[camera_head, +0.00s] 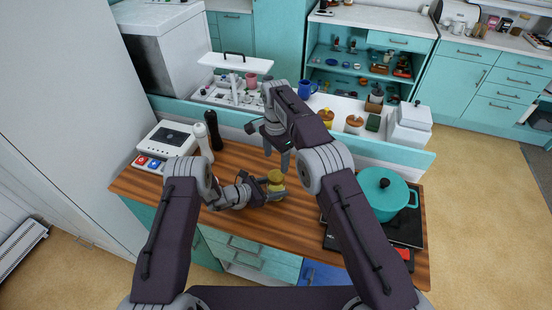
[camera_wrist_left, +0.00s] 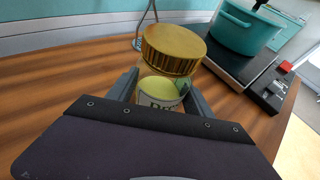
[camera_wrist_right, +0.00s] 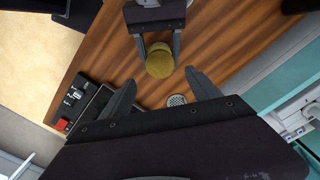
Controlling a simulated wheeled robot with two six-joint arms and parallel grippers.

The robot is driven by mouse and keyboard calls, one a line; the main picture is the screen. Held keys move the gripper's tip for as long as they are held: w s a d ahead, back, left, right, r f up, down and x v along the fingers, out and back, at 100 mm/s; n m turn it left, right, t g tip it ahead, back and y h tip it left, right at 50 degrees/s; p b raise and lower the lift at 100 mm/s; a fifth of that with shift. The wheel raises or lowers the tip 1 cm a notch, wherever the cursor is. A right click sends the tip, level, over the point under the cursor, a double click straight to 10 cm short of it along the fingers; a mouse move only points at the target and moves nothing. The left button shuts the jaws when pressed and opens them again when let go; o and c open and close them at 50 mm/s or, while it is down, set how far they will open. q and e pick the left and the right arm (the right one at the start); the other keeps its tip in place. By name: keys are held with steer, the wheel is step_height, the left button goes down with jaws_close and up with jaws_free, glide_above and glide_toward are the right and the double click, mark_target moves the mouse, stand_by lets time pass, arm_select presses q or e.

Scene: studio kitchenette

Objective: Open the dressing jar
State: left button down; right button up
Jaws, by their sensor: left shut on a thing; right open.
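The dressing jar (camera_head: 276,177) stands on the wooden counter; it is clear glass with a white label, pale yellow-green contents and a ribbed gold lid (camera_wrist_left: 174,48). The lid is on the jar. My left gripper (camera_head: 270,189) is shut on the glass body below the lid, one finger on each side, as the left wrist view (camera_wrist_left: 160,92) shows. My right gripper (camera_head: 277,155) is open and empty, pointing down above the jar. In the right wrist view the lid (camera_wrist_right: 159,62) lies just beyond the space between the open fingers (camera_wrist_right: 162,90). The jar's underside is hidden.
A teal pot (camera_head: 385,190) sits on the black hob (camera_head: 404,230) at the right. A black mill (camera_head: 214,130) and a white mill (camera_head: 202,140) stand at the left beside a white appliance (camera_head: 168,140). A small perforated metal item (camera_wrist_right: 177,100) is near the jar.

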mark_target(276, 176)
steer(key=m, duration=0.6)
steer(key=shift+m, duration=0.3)
steer(key=m, duration=0.9)
step_height(276, 176, down, 8)
